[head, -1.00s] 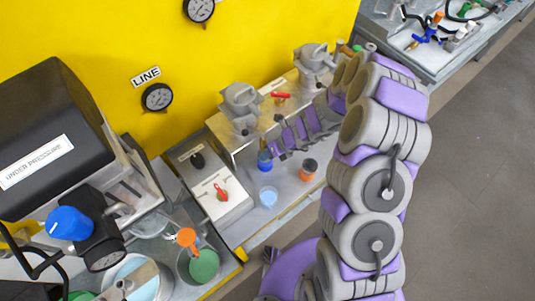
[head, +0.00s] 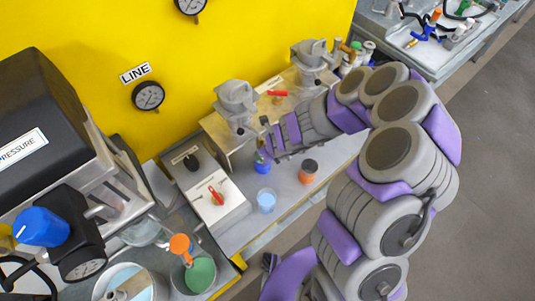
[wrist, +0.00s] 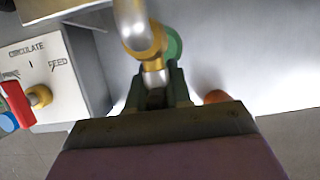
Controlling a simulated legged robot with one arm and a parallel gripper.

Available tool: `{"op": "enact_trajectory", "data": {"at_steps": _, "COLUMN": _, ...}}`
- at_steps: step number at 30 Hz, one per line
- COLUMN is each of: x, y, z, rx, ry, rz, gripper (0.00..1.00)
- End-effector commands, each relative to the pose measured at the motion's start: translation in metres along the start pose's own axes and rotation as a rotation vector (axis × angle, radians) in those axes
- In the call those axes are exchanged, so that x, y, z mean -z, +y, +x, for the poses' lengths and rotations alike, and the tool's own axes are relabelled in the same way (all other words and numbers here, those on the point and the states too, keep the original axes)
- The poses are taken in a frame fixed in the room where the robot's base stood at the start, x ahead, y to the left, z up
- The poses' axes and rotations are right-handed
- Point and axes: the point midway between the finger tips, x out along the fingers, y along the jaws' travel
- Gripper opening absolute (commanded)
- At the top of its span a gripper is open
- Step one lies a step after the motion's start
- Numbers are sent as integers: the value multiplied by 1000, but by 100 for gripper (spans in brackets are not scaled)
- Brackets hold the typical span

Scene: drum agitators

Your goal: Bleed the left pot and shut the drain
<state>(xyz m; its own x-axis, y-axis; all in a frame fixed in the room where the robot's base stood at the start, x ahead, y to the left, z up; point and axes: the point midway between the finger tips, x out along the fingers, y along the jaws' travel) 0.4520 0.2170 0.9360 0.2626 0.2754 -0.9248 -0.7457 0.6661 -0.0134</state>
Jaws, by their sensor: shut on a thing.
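The left pot (head: 236,100) is a grey cast body on a metal stand, below the yellow wall. A similar right pot (head: 312,55) stands further along. My gripper (head: 266,146) is just below and to the right of the left pot, over the bench. In the wrist view, my gripper (wrist: 155,98) is shut on a silver and brass fitting (wrist: 153,72) of a bent metal pipe. A green round part (wrist: 174,46) shows behind the pipe. The arm and fingers hide much of the fitting in the head view, so I cannot tell whether the drain is open.
A blue jar (head: 262,166), an orange jar (head: 308,171) and a clear cup (head: 266,200) stand on the bench near my gripper. A white box with a red lever (head: 217,198) is to the left; it also shows in the wrist view (wrist: 60,72). A LINE gauge (head: 148,96) hangs on the wall.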

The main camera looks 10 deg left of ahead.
Motion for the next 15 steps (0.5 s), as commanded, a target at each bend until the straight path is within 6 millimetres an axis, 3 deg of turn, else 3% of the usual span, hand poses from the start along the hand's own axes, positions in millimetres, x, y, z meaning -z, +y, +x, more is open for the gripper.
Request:
{"op": "enact_trajectory", "data": {"at_steps": 9, "x": -1, "y": -1, "z": -1, "rx": 4, "ry": -2, "rz": -3, "gripper": 0}}
{"op": "enact_trajectory", "data": {"at_steps": 10, "x": -1, "y": -1, "z": -1, "rx": 4, "ry": -3, "rz": -3, "gripper": 21}}
{"op": "enact_trajectory", "data": {"at_steps": 15, "x": -1, "y": -1, "z": -1, "rx": 3, "ry": -2, "rz": -2, "gripper": 37}}
